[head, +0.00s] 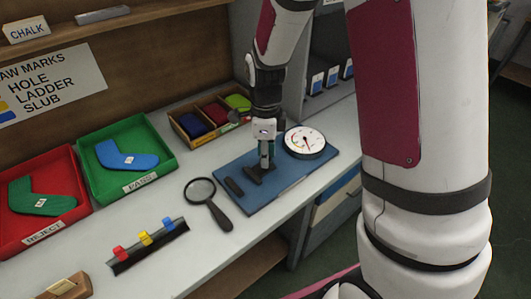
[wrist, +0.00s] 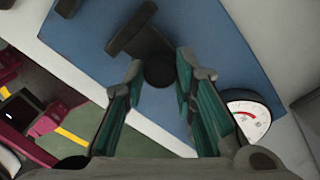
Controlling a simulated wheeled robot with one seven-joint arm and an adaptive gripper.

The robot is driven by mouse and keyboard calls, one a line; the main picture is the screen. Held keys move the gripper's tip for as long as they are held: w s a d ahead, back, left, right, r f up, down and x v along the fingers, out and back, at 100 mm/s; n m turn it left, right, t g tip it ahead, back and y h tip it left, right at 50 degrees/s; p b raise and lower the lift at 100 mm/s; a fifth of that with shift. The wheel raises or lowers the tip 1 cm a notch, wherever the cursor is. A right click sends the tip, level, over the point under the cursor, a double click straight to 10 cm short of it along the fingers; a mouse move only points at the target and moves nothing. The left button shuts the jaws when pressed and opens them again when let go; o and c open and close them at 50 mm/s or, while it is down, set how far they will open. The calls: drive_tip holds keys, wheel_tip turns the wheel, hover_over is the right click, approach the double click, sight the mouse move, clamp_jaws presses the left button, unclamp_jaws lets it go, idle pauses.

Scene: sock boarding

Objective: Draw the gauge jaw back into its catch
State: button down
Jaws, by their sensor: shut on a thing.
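The gauge is a blue plate (head: 245,203) with a round white dial (head: 305,142) at its right end. The dial and its red-marked face also show in the wrist view (wrist: 248,115). The gauge jaw (wrist: 132,30) is a dark bar with a short stem leading to a dark round knob (wrist: 159,73). My gripper (head: 266,167) is low over the plate, its fingers (wrist: 162,72) closed around the knob. A separate dark bar (head: 234,187) lies left of the jaw on the plate. I cannot make out the catch.
A magnifying glass (head: 208,200) lies left of the plate. A rack with coloured clips (head: 148,247) is further left. Green (head: 163,125) and red (head: 25,238) trays hold sock shapes. A wooden box of coloured cloths (head: 187,137) stands behind. The table's front edge is close to the plate.

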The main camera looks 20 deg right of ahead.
drive_tip(key=d, duration=0.2)
drive_tip(key=w+d, duration=0.2)
drive_tip(key=d, duration=0.1)
drive_tip(key=shift+d, duration=0.35)
drive_tip(key=c, duration=1.3)
unclamp_jaws()
drive_tip(key=shift+r, duration=0.1)
wheel_tip(320, 180, up, 12)
